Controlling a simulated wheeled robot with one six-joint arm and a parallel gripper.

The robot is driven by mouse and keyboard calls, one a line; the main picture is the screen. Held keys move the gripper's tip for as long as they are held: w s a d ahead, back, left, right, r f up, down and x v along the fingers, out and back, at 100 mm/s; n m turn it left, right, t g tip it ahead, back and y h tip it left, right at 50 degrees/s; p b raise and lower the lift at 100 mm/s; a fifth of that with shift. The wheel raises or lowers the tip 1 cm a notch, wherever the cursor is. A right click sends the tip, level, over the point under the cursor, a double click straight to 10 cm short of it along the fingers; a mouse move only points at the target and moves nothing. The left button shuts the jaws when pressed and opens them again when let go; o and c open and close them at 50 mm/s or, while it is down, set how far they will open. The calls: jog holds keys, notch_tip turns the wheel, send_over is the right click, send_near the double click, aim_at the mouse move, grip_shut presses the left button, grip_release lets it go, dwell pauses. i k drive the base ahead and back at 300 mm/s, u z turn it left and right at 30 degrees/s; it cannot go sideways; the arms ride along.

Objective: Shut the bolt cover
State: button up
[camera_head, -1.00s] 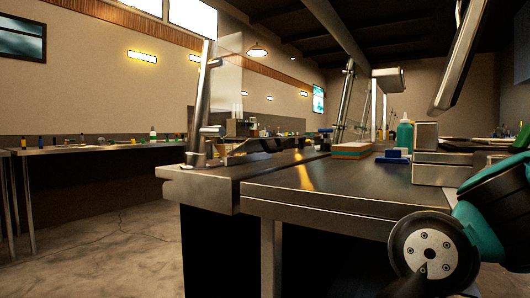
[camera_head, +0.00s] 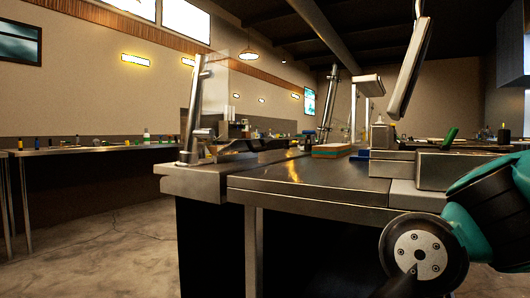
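I cannot make out a bolt cover anywhere in this view. A steel counter (camera_head: 310,180) fills the middle and right. A raised metal box (camera_head: 440,169) stands at its right end, and a green-handled item (camera_head: 450,138) shows above it. My arm's teal and black links come in at the lower right, with a round, screw-studded metal face turned toward the camera, in front of the counter's right end. My gripper's fingers are not in view, so whether they are open or shut does not show.
A layered orange and green block (camera_head: 332,151) lies on the counter. A slanted metal post with a clear panel (camera_head: 192,115) stands at its left end. A long side table (camera_head: 90,148) holds small items along the left wall. The concrete floor (camera_head: 110,220) at left is clear.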

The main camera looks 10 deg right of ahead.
aim_at(254, 145)
jog(key=u, duration=1)
jog(key=i, duration=0.5)
jog(key=z, duration=0.65)
